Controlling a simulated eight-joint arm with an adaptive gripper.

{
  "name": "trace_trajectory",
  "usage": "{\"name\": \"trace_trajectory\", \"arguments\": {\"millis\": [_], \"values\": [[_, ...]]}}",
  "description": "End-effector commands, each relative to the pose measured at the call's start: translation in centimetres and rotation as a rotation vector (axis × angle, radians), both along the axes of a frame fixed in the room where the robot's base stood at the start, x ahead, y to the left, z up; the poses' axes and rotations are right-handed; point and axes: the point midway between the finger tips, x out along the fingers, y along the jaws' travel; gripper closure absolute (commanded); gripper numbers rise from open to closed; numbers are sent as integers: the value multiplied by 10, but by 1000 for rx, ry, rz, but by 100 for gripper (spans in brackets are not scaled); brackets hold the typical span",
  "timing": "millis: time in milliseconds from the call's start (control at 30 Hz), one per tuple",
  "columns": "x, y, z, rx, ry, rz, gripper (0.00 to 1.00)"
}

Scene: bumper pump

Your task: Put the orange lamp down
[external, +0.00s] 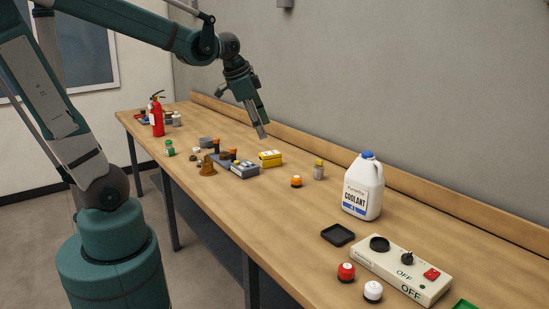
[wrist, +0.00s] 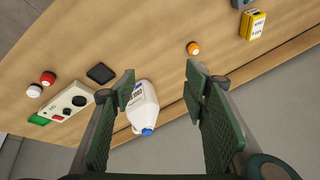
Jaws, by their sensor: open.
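The orange lamp (external: 296,181) is a small round cap on a dark base, upright on the wooden bench, between the yellow box and the white coolant jug. In the wrist view the lamp (wrist: 193,48) lies just beyond the tip of the right finger, with bare wood around it. My gripper (external: 262,131) is up in the air above the bench, fingers pointing down, apart from the lamp. In the wrist view my gripper (wrist: 162,82) has its two fingers wide apart with nothing held between them.
The coolant jug (external: 363,188) stands near the back ledge, with a small bottle (external: 319,170) to its left. A control box (external: 400,270), black tray (external: 337,235), red lamp (external: 346,272) and white lamp (external: 373,291) are at the right. A yellow box (external: 270,158) and several small items are leftward.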

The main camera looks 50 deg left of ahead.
Motion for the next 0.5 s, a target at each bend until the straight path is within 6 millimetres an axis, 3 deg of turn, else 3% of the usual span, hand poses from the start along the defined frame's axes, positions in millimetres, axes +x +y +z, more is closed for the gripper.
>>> {"name": "trace_trajectory", "arguments": {"millis": [500], "values": [[-77, -20, -4, -164, -118, 288, 55]]}}
